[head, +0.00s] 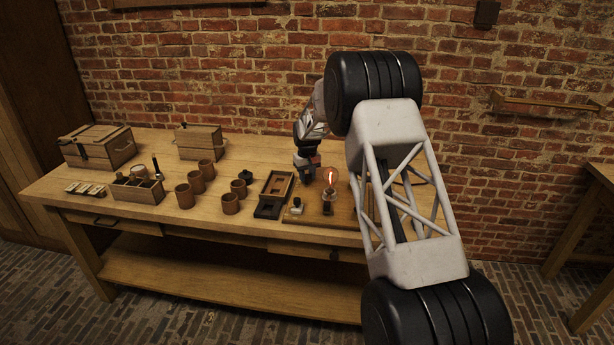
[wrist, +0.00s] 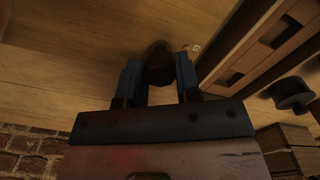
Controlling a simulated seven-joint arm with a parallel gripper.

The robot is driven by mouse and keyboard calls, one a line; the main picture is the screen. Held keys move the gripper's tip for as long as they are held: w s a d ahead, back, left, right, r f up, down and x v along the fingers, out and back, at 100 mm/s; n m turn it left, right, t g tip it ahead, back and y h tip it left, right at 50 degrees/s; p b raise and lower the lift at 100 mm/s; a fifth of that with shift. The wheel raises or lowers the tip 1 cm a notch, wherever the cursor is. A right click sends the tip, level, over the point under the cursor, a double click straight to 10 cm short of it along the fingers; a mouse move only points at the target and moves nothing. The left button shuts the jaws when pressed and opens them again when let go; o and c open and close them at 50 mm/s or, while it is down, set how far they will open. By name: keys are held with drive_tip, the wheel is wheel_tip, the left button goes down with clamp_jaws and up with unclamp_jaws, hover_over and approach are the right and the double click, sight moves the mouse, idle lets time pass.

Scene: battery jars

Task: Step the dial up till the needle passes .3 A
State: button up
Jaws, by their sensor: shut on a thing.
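In the wrist view my gripper (wrist: 158,76) has its two blue fingers shut on a dark round knob (wrist: 158,60), which looks like the dial. Its markings cannot be read. In the head view my gripper (head: 306,176) is down at the back of the bench, left of a lit bulb (head: 330,180); the knob does not show clearly there. The bulb's filament glows on a wooden board (head: 309,214). I cannot make out a meter face or needle in either view; my arm covers part of the bench's right side.
A wooden tray with compartments (head: 277,186) is left of my gripper and shows close in the wrist view (wrist: 262,48). Several brown jars (head: 196,182), a wooden carrier (head: 138,189) and two wooden boxes (head: 98,146) (head: 200,142) stand farther left.

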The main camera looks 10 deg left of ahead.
sight(307, 176)
drive_tip(key=shift+r+m, duration=0.1)
drive_tip(key=shift+m, duration=1.8)
drive_tip(key=o, duration=0.9)
drive_tip(key=shift+r, duration=0.1)
drive_tip(key=shift+r, duration=3.75)
